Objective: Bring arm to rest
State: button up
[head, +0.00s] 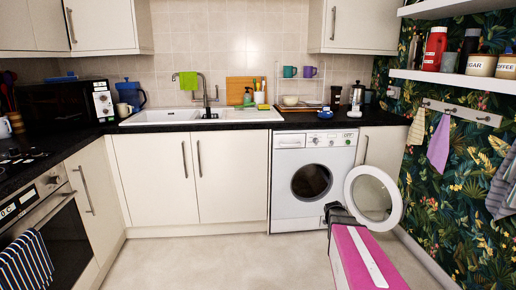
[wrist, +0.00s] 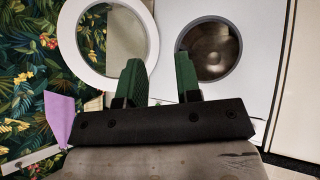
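My arm reaches forward in the head view, low in front of the washing machine (head: 284,175). My gripper (head: 340,210) is a small dark shape there, near the open round door. In the wrist view my gripper (wrist: 161,78) shows two green fingers standing apart with nothing between them. Behind the fingers are the machine's round opening (wrist: 208,50) and its door ring (wrist: 66,30). I cannot tell how far the fingertips are from the machine.
The washing machine door (head: 352,200) stands open to the right, close to my arm. A black counter (head: 240,118) runs above. An oven (head: 60,235) is at the left, and shelves (head: 440,78) hang at the right. Floor (head: 200,260) left of my arm is clear.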

jog(key=s+a+n+g+y, duration=0.1)
jog(key=s+a+g, duration=0.3)
jog(key=s+a, duration=0.5)
jog(key=s+a+n+g+y, duration=0.1)
jog(key=s+a+g+y, duration=0.2)
jog(key=s+a, duration=0.7)
jog(key=s+r+g, duration=0.1)
jog(key=s, duration=0.3)
jog(key=shift+s+a, duration=0.15)
jog(key=shift+s, duration=0.2)
